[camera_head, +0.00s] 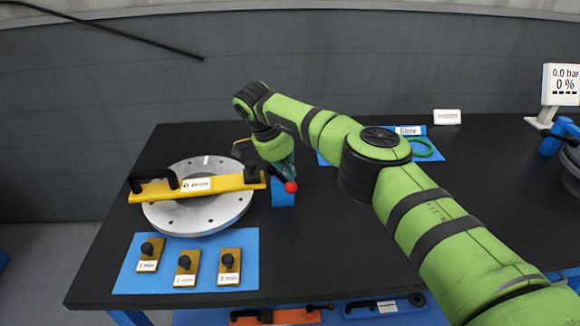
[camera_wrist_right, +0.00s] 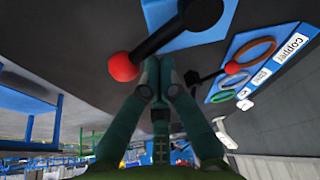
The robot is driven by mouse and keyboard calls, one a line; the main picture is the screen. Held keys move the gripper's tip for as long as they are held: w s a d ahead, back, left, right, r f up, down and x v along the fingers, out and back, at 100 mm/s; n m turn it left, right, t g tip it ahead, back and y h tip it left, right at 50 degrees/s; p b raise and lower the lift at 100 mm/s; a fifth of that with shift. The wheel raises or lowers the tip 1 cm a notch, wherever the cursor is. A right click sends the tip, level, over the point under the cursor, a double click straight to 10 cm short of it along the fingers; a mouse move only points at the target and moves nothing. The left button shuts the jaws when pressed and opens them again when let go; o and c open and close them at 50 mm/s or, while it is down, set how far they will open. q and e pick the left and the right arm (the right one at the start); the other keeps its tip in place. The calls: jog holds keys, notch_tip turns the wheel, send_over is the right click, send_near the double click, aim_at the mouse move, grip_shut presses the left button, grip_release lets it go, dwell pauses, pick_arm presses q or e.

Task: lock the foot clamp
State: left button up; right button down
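The foot clamp shows as a blue block (camera_head: 283,193) beside the flanged plate, with a black lever ending in a red ball (camera_head: 291,187). In the right wrist view the red ball (camera_wrist_right: 123,67) is left of my fingertips, and the black lever (camera_wrist_right: 160,38) runs up and right to a blue base (camera_wrist_right: 222,22). My right gripper (camera_head: 285,178) is low at the clamp; in the wrist view its fingertips (camera_wrist_right: 160,66) are together, close to the lever. Whether they touch it is unclear. Nothing shows between the fingers. My left gripper is out of view.
A round grey flanged plate (camera_head: 200,216) carries a yellow bar (camera_head: 215,184) with black handles, left of the clamp. A blue mat (camera_head: 210,246) with several knobbed yellow blocks lies in front. A green ring (camera_head: 424,149) lies on another blue mat behind my arm. The table's front middle is clear.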

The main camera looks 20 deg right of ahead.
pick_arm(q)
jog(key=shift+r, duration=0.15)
pick_arm(e)
jog(key=shift+s+a, duration=0.1)
jog(key=shift+a, duration=0.25)
dwell(0.4)
